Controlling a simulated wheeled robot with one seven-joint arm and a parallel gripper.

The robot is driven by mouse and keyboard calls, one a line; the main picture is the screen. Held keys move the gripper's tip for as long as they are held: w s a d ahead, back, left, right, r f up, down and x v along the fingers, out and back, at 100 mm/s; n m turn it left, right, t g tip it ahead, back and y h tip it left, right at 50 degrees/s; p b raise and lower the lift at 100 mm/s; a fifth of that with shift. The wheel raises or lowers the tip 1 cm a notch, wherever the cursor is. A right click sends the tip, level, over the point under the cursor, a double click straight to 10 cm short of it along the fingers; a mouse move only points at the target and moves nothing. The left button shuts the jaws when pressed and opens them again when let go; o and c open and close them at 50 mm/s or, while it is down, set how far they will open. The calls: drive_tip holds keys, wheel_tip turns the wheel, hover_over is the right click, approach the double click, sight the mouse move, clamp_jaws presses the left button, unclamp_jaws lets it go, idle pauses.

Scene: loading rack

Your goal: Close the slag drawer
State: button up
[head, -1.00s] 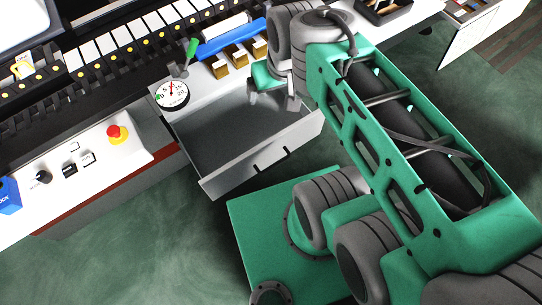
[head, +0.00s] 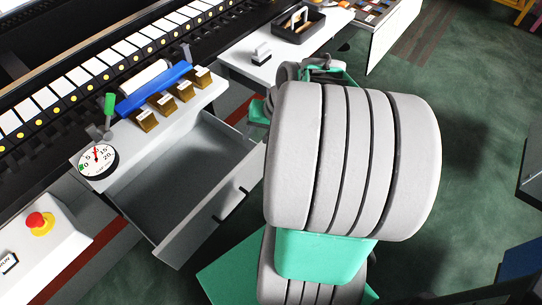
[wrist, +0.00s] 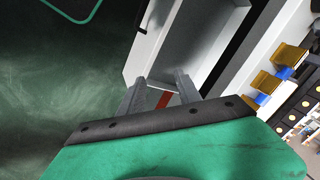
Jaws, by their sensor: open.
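The slag drawer (head: 175,190) is a grey, open-topped box standing pulled out beneath the white console. Its front panel (head: 205,222) has dark slots, and the visible inside looks empty. In the head view my arm mostly hides the gripper.
A dial gauge (head: 98,160), a green-handled lever (head: 109,104) and brown blocks (head: 163,101) sit on the console above the drawer. A red emergency button (head: 39,222) is at left. A black tray (head: 298,27) stands on the back counter.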

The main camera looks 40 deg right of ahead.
drive_tip(key=d+f+m+b, duration=0.1)
drive_tip(key=d+f, duration=0.1)
drive_tip(key=f, duration=0.1)
drive_tip(key=s+d+f+m+t+b, duration=0.1)
drive_tip(key=d+f+m, duration=0.1)
drive_tip(key=d+f, duration=0.1)
drive_tip(key=s+d+f+m+t+b, duration=0.1)
drive_tip(key=d+f+b, duration=0.1)
drive_tip(key=f, duration=0.1)
drive_tip(key=shift+s+d+m+y, duration=0.25)
drive_tip(key=shift+d+m+y, duration=0.05)
drive_tip(key=shift+d+y, duration=0.1)
drive_tip(key=shift+c, duration=1.4)
drive_tip(key=s+d+m+t, duration=0.1)
drive_tip(key=s+d+f+m+t+b, duration=0.1)
drive_tip(key=d, duration=0.1)
drive_tip(key=s+d+f+m+b, duration=0.1)
drive_tip(key=d, duration=0.1)
drive_tip(key=shift+f+t+h, duration=0.25)
drive_tip(key=shift+t+h, duration=0.05)
drive_tip(key=shift+t, duration=0.1)
drive_tip(key=c, duration=0.5)
drive_tip(key=shift+w, duration=0.15)
clamp_jaws()
drive_tip(key=w+r+b+x, duration=0.2)
drive_tip(key=x, duration=1)
drive_tip(key=shift+a, duration=0.4)
drive_tip(key=shift+w+f, duration=0.1)
drive_tip(key=shift+w, duration=0.05)
